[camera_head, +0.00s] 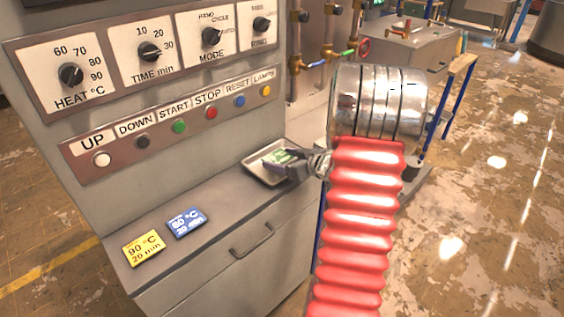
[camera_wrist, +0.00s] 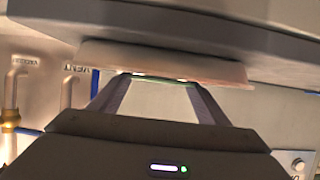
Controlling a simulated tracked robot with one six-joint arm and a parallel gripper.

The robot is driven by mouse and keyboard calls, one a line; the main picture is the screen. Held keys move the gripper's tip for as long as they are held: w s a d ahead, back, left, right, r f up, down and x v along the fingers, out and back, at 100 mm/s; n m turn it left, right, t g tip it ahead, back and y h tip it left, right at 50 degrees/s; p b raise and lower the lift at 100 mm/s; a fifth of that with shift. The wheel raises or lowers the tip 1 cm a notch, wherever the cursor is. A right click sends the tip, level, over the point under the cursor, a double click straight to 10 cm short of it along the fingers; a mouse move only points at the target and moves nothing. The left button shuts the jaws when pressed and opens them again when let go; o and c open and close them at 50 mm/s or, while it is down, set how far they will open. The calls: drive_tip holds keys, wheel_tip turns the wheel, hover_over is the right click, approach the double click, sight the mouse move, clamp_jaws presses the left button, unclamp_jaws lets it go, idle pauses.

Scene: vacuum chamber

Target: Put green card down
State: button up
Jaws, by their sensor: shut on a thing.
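The green card (camera_head: 277,155) is at my gripper (camera_head: 283,163), over the shallow metal tray (camera_head: 252,167) on the cabinet's ledge. My gripper reaches in from the right and is shut on the card. In the wrist view my gripper (camera_wrist: 158,82) shows its two fingers, with a thin greenish edge between the tips. Most of the card is hidden there. I cannot tell whether the card touches the tray.
A yellow card (camera_head: 144,248) and a blue card (camera_head: 187,222) lie on the ledge to the left. The control panel (camera_head: 165,125) with knobs and buttons rises behind. A drawer handle (camera_head: 252,240) sticks out below. Pipes with valves (camera_head: 330,60) stand behind my arm.

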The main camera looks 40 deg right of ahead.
drive_tip(key=shift+f, duration=0.6)
drive_tip(key=shift+s+f, duration=0.1)
drive_tip(key=shift+f, duration=0.3)
drive_tip(key=o, duration=1)
drive_tip(key=shift+a+f, duration=0.15)
drive_tip(key=shift+f, duration=0.15)
drive_tip(key=shift+o, duration=0.2)
drive_tip(key=shift+r, duration=0.4)
drive_tip(key=v, duration=1.2)
drive_tip(key=shift+r, duration=0.35)
